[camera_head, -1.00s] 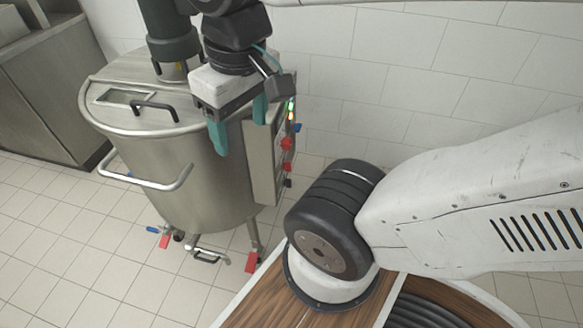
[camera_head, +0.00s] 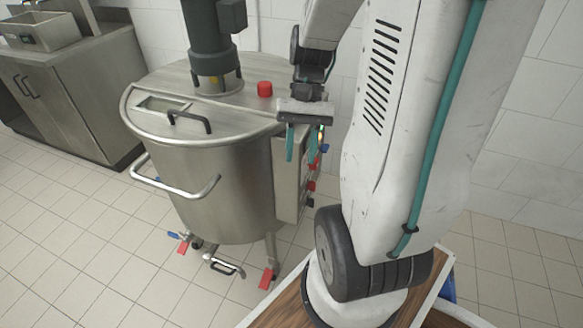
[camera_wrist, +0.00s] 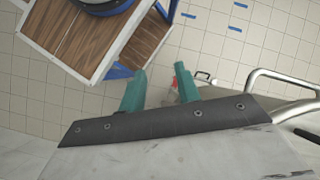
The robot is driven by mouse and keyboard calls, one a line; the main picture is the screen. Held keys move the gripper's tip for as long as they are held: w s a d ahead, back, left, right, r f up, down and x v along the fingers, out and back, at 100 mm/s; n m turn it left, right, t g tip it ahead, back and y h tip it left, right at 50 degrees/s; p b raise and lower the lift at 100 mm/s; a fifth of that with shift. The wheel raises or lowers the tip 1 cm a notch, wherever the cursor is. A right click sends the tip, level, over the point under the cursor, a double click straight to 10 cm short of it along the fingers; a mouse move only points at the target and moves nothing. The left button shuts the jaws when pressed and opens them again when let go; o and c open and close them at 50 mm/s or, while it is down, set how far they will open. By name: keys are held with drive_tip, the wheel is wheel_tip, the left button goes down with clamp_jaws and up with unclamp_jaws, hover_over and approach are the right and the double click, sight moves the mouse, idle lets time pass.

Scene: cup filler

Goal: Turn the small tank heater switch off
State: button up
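The steel tank (camera_head: 215,195) stands on the floor left of my arm, with a grey control box (camera_head: 287,180) on its right side. The box's panel faces right and is seen edge-on. Red knobs (camera_head: 311,186) and a blue one (camera_head: 324,148) stick out from it, near a small lit lamp (camera_head: 321,131). I cannot tell which is the heater switch or how it is set. My gripper (camera_head: 301,158) is open and empty, its teal fingers pointing down at the panel's upper part. Contact is unclear. The open fingers also show in the wrist view (camera_wrist: 160,92).
A red button (camera_head: 264,89) and dark motor (camera_head: 208,40) sit on the tank lid. A rail handle (camera_head: 180,190) curves round its front, with red and blue valve handles below. A steel cabinet (camera_head: 70,100) stands at left. The tiled floor in front (camera_head: 80,240) is clear.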

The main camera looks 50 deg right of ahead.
drive_tip(key=d+f+m+t+y, duration=0.4)
drive_tip(key=d+f+m+y, duration=0.4)
drive_tip(key=f, duration=0.5)
drive_tip(key=m+t+h, duration=0.6)
drive_tip(key=m+t, duration=0.9)
drive_tip(key=t, duration=0.1)
approach(313, 186)
drive_tip(key=x, duration=0.8)
drive_tip(key=shift+w+d+f, duration=0.15)
drive_tip(key=shift+w+f, duration=0.05)
drive_tip(key=shift+w, duration=0.05)
clamp_jaws()
